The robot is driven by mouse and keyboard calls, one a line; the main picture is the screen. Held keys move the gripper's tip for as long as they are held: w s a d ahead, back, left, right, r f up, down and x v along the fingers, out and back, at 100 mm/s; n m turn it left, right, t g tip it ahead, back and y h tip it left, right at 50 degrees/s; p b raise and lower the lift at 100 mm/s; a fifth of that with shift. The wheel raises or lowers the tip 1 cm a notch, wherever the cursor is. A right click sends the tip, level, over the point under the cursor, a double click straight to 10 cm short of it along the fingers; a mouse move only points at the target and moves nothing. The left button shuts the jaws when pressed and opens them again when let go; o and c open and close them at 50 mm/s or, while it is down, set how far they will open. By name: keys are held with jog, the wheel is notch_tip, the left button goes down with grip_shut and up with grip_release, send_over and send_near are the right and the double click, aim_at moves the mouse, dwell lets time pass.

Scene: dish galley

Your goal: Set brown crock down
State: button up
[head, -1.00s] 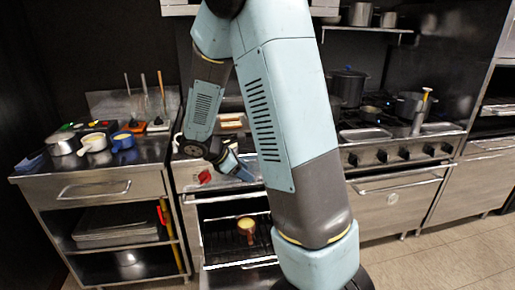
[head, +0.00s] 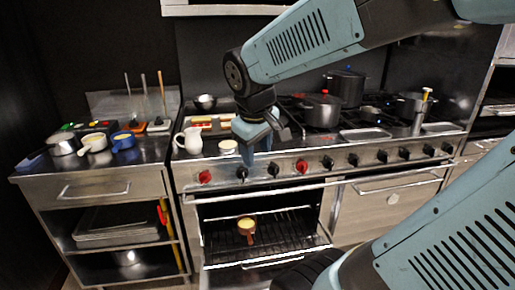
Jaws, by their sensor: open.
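The brown crock (head: 246,232), small with a pale yellowish top, stands upright on the wire rack (head: 285,232) inside the open oven below the range. My gripper (head: 270,140) is open, with nothing seen between its fingers. It hangs in front of the range's top edge, above the crock and a little to its right in the picture, well apart from it. The exact finger gap is hard to see at this angle.
A white jug (head: 188,141) and a small white cup (head: 228,147) stand on the range top left of my gripper. Pots, including a grey one with a red knob (head: 321,110), stand on the right burners. Pans (head: 93,142) crowd the left counter. The rack around the crock looks clear.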

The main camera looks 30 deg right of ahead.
jog(key=s+a+r+m+t+y, duration=0.2)
jog(key=s+r+m, duration=0.1)
jog(key=s, duration=0.2)
jog(key=shift+s+a+r, duration=0.3)
jog(key=shift+s+a, duration=0.05)
jog(key=shift+c, duration=0.4)
dwell(0.7)
